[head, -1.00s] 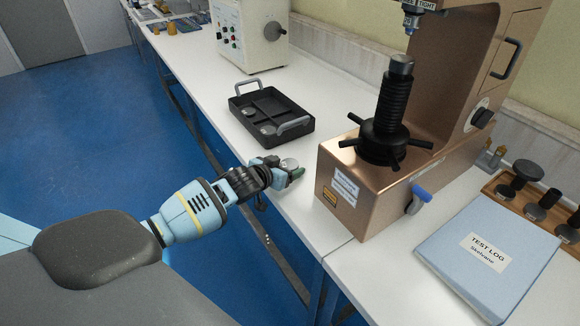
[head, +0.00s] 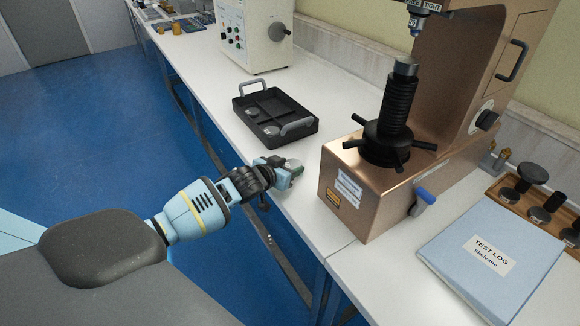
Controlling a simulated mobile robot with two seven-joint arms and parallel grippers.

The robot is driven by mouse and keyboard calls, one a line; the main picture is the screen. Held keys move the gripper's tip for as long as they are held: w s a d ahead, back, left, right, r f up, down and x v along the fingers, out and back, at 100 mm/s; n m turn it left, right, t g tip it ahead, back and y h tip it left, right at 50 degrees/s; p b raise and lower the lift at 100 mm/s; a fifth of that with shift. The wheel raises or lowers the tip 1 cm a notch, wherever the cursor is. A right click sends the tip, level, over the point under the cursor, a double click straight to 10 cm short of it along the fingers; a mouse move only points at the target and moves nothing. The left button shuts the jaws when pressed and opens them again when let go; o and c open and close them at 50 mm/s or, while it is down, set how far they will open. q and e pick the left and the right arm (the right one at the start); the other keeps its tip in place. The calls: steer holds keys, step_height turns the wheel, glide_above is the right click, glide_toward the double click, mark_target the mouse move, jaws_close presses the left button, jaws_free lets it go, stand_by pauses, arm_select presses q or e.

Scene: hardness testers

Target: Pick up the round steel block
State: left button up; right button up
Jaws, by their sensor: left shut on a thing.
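The round steel block (head: 294,164) is a small, light grey disc at the front part of the white bench, left of the copper-coloured tester. My left gripper (head: 291,172) is shut on it, and the fingers hide part of the block. I cannot tell whether the block touches the bench top or is just above it. My right gripper is out of view.
A black divided tray (head: 291,143) with two grey handles and round pieces inside stands behind my gripper. The copper-coloured hardness tester (head: 352,208) stands close on the right. A blue test log (head: 455,235) lies farther right. A cream machine (head: 256,42) stands at the back.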

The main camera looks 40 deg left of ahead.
arm_select(q)
steer(key=shift+r, duration=0.7)
step_height(320, 180, up, 2)
steer(key=shift+r, duration=0.25)
steer(key=s+a+r, duration=0.1)
steer(key=s+a, duration=1)
steer(key=shift+a, duration=0.35)
